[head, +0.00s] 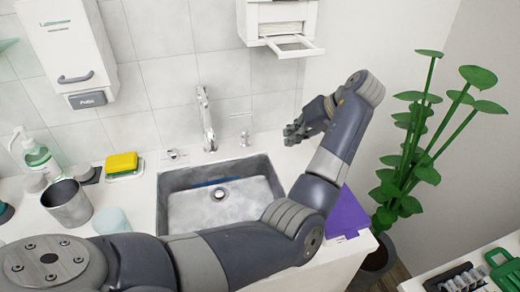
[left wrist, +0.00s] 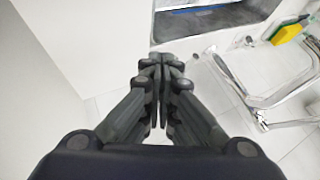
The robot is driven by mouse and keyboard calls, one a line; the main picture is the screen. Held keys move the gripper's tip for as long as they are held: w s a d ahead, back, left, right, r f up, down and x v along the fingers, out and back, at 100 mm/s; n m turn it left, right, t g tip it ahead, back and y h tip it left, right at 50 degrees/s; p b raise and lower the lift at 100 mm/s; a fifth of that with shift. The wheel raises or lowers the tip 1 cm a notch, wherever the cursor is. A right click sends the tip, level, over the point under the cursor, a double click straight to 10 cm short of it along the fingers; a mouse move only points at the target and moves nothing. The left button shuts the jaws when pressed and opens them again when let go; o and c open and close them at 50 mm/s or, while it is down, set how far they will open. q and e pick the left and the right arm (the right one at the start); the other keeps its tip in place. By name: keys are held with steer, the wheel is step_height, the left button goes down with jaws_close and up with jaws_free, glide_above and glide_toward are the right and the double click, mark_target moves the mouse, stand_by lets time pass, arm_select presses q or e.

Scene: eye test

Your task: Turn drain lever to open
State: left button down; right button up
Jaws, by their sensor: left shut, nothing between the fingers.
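A thin silver lever (head: 244,130) with a short crossbar stands on the counter to the right of the tap (head: 207,118), behind the sink (head: 263,172). I take it to be the drain lever. A round drain (head: 219,194) shows in the basin floor; whether it is open I cannot tell. My left gripper (head: 290,132) is to the right of the lever, apart from it, pointing left. In the left wrist view its fingers (left wrist: 160,62) are together and empty. Pale metal fittings (left wrist: 262,85) show there on the right; which is the lever is unclear. My right gripper is out of view.
Left of the sink are a sponge (head: 122,163), a metal cup (head: 67,204) and a soap bottle (head: 40,158). A towel dispenser (head: 280,22) hangs above the lever. A purple item (head: 348,213) and a plant (head: 425,150) are right of my arm.

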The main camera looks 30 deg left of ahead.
mark_target(246, 138)
arm_select(q)
steer(key=x, duration=0.4)
steer(key=p+x, duration=0.1)
steer(key=x, duration=0.3)
steer(key=shift+s+a+f, duration=0.2)
steer(key=shift+a, duration=0.2)
steer(key=s+a, duration=0.1)
steer(key=s+a+p, duration=0.1)
steer(key=a, duration=0.1)
steer(key=shift+s+r, duration=0.2)
steer(key=shift+r, duration=0.1)
steer(key=shift+a+p, duration=0.1)
steer(key=shift+p, duration=0.25)
